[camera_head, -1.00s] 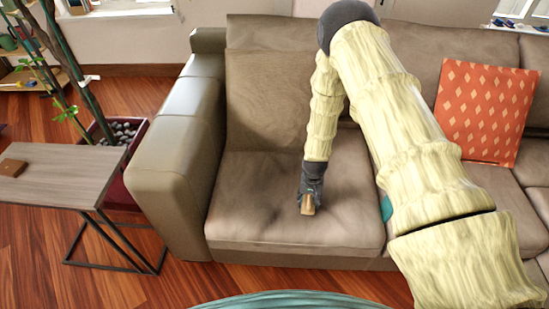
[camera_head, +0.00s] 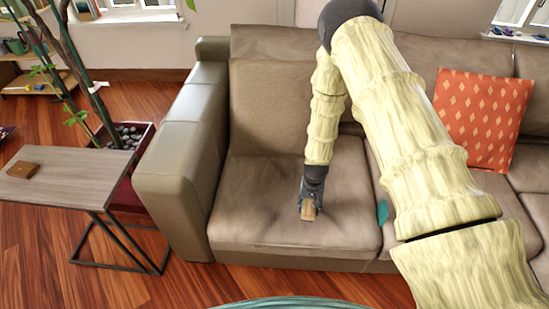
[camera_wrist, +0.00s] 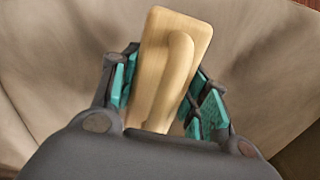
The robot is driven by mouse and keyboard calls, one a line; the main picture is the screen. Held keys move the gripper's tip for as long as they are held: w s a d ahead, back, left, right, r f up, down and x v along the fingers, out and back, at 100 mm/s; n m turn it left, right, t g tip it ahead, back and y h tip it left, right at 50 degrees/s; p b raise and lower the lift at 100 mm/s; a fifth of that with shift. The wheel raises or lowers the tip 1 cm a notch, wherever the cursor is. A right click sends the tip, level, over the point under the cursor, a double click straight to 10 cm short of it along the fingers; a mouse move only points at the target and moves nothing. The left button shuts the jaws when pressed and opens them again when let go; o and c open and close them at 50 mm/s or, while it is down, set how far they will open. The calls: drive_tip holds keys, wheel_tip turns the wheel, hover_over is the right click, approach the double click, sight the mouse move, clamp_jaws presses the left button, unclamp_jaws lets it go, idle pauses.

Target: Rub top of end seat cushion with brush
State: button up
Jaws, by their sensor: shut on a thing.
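The end seat cushion (camera_head: 262,205) is the brown seat at the left end of the sofa, beside the armrest. My gripper (camera_head: 310,203) is over the middle of this cushion, pointing down. It is shut on a light wooden brush (camera_wrist: 172,65). In the wrist view the brush's back and raised handle lie between the teal finger pads, with the cushion (camera_wrist: 65,50) behind. The brush (camera_head: 308,211) appears at or very near the cushion top; its underside is hidden, so I cannot tell whether it touches.
The sofa armrest (camera_head: 180,165) rises left of the cushion. An orange patterned pillow (camera_head: 482,118) leans on the backrest at right. A small side table (camera_head: 75,180) with a brown item (camera_head: 23,169) stands left. A teal item (camera_head: 382,212) lies at the cushion's right edge.

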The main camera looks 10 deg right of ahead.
drive_tip(key=shift+r+p, duration=0.7)
drive_tip(key=shift+r, duration=0.75)
